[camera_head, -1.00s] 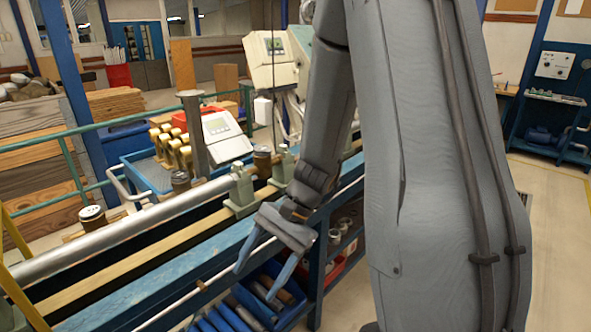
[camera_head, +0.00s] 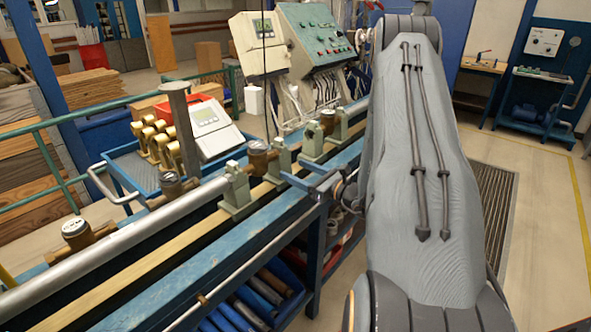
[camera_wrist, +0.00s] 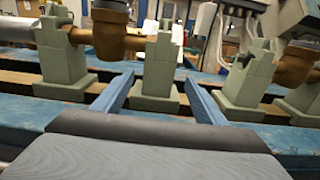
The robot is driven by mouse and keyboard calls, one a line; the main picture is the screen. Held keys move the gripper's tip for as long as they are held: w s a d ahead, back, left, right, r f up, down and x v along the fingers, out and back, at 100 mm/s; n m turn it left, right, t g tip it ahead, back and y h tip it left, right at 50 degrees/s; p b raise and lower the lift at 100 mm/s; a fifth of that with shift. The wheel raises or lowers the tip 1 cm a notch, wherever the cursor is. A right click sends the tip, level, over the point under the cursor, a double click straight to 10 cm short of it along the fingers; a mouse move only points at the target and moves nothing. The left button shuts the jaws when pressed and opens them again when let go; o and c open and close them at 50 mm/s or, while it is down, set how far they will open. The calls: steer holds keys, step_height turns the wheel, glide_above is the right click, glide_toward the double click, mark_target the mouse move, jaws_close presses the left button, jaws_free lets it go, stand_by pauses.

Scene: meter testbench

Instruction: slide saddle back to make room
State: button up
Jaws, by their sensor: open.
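Several grey-green saddles stand in a row on the blue bench's rails. The saddle (camera_head: 280,163) right of a brass meter (camera_head: 258,157) is straight ahead of my gripper. In the wrist view this saddle (camera_wrist: 159,67) appears upright between my two blue fingertips (camera_wrist: 158,92). My gripper (camera_head: 304,183) is open at the bench's near side, its fingers pointing at the saddle's base. The fingers look short of the saddle; contact cannot be told. A neighbouring saddle (camera_head: 238,190) stands left of the meter, and another saddle (camera_head: 313,144) stands to the right.
A silver pipe (camera_head: 150,232) runs left along the bench (camera_head: 190,262). A second brass meter (camera_head: 327,121) sits between the right-hand saddles. A white display (camera_head: 212,128) and a green control panel (camera_head: 315,38) stand behind. Shelves with blue tubes (camera_head: 262,292) lie below the bench.

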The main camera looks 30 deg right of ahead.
mark_target(285, 166)
steer(key=shift+a, duration=0.1)
steer(key=p+x, duration=0.2)
steer(key=x, duration=0.4)
steer(key=shift+w+r, duration=0.1)
steer(key=shift+p+x, duration=0.35)
steer(key=shift+x, duration=0.45)
steer(key=shift+a, duration=0.1)
jaws_close()
